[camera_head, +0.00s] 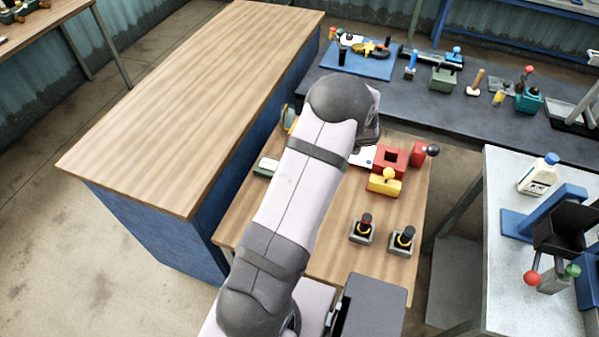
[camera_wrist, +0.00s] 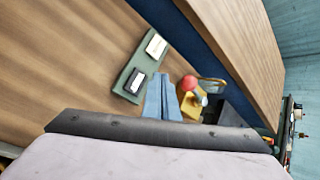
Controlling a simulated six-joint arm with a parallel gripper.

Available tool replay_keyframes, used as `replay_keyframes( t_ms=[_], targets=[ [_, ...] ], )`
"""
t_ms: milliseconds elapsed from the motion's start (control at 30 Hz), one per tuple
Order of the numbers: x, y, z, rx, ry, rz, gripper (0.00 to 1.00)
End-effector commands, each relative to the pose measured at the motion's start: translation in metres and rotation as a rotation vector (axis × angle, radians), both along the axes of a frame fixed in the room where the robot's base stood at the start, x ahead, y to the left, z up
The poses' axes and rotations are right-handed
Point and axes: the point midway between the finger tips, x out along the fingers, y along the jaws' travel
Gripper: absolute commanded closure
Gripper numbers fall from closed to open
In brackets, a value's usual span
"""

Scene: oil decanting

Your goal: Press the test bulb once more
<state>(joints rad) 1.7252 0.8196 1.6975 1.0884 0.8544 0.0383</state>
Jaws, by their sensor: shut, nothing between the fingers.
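In the wrist view, a round red bulb-like piece (camera_wrist: 189,83) sits beside a yellow block (camera_wrist: 192,104); I take it to be the test bulb, though I cannot be sure. My gripper (camera_wrist: 162,80) shows as blue fingers, shut and empty, just left of the red piece. I cannot tell whether they touch it. A thin hoop (camera_wrist: 212,82) stands right of the red piece.
Left of my fingers lies a green board (camera_wrist: 124,83) with a light and a dark panel. A red block (camera_head: 391,160), a yellow block with a knob (camera_head: 384,185) and two joysticks (camera_head: 362,230) (camera_head: 403,240) stand on the wooden table. The large wooden bench (camera_head: 200,90) is bare.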

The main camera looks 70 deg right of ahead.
Motion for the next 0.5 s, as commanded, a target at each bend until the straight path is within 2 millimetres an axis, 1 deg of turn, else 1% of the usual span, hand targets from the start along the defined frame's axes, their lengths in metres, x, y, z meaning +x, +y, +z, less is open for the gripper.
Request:
replay_keyframes(
  t_ms=[33, 200, 500],
  targets=[
    [0.0028, -0.0042, 0.0042, -0.002, -0.021, -0.02, 1.0],
    [0.0088, -0.0079, 0.0107, 0.008, -0.064, -0.054, 1.0],
    [0.0094, -0.0064, 0.0108, 0.015, -0.068, -0.054, 1.0]
  ],
)
